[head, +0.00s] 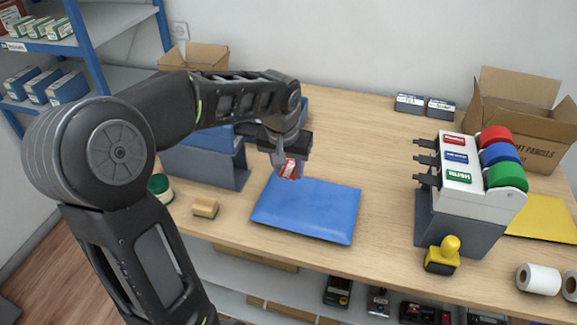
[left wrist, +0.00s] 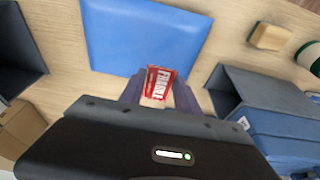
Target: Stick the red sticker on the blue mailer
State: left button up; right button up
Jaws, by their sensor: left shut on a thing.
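The blue mailer (head: 310,212) lies flat on the wooden counter, in the middle of the head view. In the left wrist view the mailer (left wrist: 140,35) shows at the top. My left gripper (head: 287,172) is shut on the red sticker (head: 290,169), which has white lettering. The gripper is over the far left part of the mailer. In the left wrist view the sticker (left wrist: 158,83) sits between the fingertips, close to the mailer's near edge. I cannot tell whether it touches the mailer. My right gripper is not in view.
A sticker dispenser (head: 457,180) with red, blue and green rolls stands at the right. A yellow-handled stamp (head: 442,256) is in front of it. A grey bin with blue contents (head: 205,165) stands left of the mailer, near a wooden block (head: 205,207).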

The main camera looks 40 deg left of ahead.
aim_at(287, 178)
pick_arm(q)
jog(key=shift+s+d+f+b+x, duration=0.1)
jog(key=shift+s+b+x, duration=0.2)
jog(key=shift+b+x, duration=0.95)
jog(key=shift+s+d+f+b+x, duration=0.1)
jog(key=shift+s+b+x, duration=0.25)
jog(key=shift+b+x, duration=0.9)
jog(key=shift+s+d+f+b+x, duration=0.1)
jog(key=shift+s+b+x, duration=0.2)
jog(key=shift+b+x, duration=0.95)
jog(key=shift+w+f+p, duration=0.1)
jog(key=shift+f+p, duration=0.25)
jog(key=shift+p, duration=0.2)
jog(key=o, duration=0.8)
jog(key=shift+p+v, duration=1.75)
jog(key=shift+v, duration=1)
jog(key=p+v, duration=0.1)
jog(key=v, duration=0.1)
jog(key=p+v, duration=0.2)
jog(key=v, duration=0.1)
jog(key=w+p+v, duration=0.1)
jog(key=p+v, duration=0.1)
jog(key=shift+a+r, duration=0.2)
jog(key=shift+r, duration=0.35)
